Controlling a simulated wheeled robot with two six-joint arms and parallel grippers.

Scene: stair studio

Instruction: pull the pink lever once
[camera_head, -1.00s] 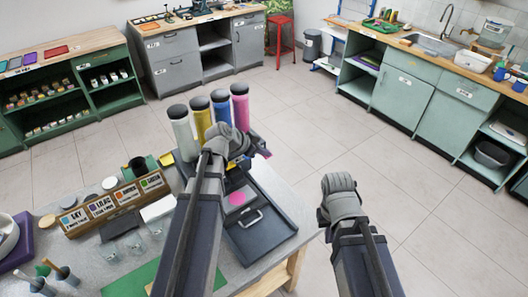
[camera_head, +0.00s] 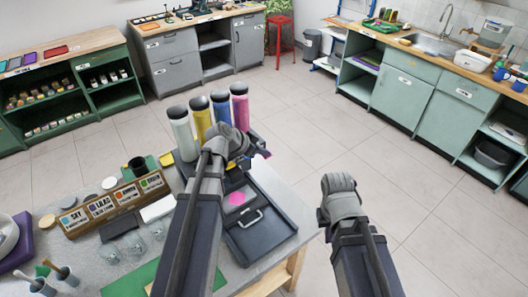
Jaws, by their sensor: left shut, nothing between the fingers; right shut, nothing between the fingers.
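A dispenser with white (camera_head: 182,133), yellow (camera_head: 201,117), blue (camera_head: 221,106) and pink (camera_head: 240,107) upright cylinders with dark caps stands at the table's far edge. The pink cylinder is rightmost. My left gripper (camera_head: 230,142) is shut and empty in front of the dispenser, by the blue and pink cylinders. It covers the dispenser's front, so I cannot make out the pink lever or any contact with it. A dark tray (camera_head: 262,236) below holds a pink patch (camera_head: 237,198). My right gripper (camera_head: 340,196) is shut and empty over the floor, right of the table.
A wooden label rack (camera_head: 115,207), glass cups (camera_head: 133,244) and a green mat (camera_head: 128,282) lie left of my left arm on the grey table. Green shelves (camera_head: 65,88), grey cabinets (camera_head: 173,65) and a sink counter (camera_head: 426,92) line the room. Open floor lies to the right.

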